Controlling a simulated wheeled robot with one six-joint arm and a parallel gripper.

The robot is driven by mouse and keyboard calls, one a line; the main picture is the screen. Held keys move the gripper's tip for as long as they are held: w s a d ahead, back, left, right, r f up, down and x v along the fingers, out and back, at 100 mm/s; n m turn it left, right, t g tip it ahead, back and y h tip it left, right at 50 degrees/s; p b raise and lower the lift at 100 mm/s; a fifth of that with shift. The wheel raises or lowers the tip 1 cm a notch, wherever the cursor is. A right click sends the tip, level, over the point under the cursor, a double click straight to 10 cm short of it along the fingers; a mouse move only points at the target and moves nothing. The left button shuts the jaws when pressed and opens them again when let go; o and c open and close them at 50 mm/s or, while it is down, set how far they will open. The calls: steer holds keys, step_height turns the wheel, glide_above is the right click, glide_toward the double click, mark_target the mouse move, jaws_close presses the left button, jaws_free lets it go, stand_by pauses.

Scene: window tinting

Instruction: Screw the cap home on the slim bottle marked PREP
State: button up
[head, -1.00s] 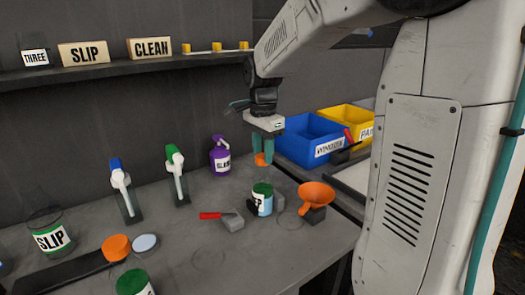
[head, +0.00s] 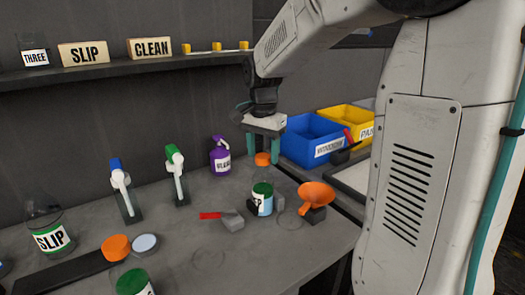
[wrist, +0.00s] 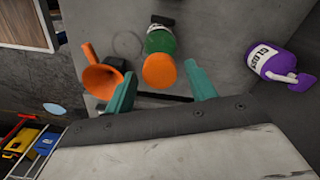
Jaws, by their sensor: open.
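A slim clear bottle with a green band and pale label (head: 262,200) stands upright on the bench; its lettering is too small or turned away to read. An orange cap (head: 263,159) sits at the top of its neck; I cannot tell how tightly it is seated. In the wrist view the cap (wrist: 160,70) hides part of the bottle (wrist: 160,40) below. My gripper (head: 263,154) is open above the bottle, its teal fingers on either side of the cap. In the wrist view, gaps show between the fingers (wrist: 159,72) and the cap.
An orange funnel (head: 316,194) stands close right of the bottle. A red-handled scraper (head: 226,219) lies to the left. A purple bottle (head: 220,157) stands behind left. Blue (head: 310,140) and yellow bins (head: 352,122) are at back right.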

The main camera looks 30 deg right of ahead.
steer(key=n, duration=0.4)
steer(key=shift+n, duration=0.4)
steer(key=n, duration=0.4)
steer(key=c, duration=1.1)
steer(key=m, duration=0.5)
steer(key=shift+m, duration=0.4)
steer(key=m, duration=0.7)
steer(key=shift+m, duration=0.3)
steer(key=o, duration=1.1)
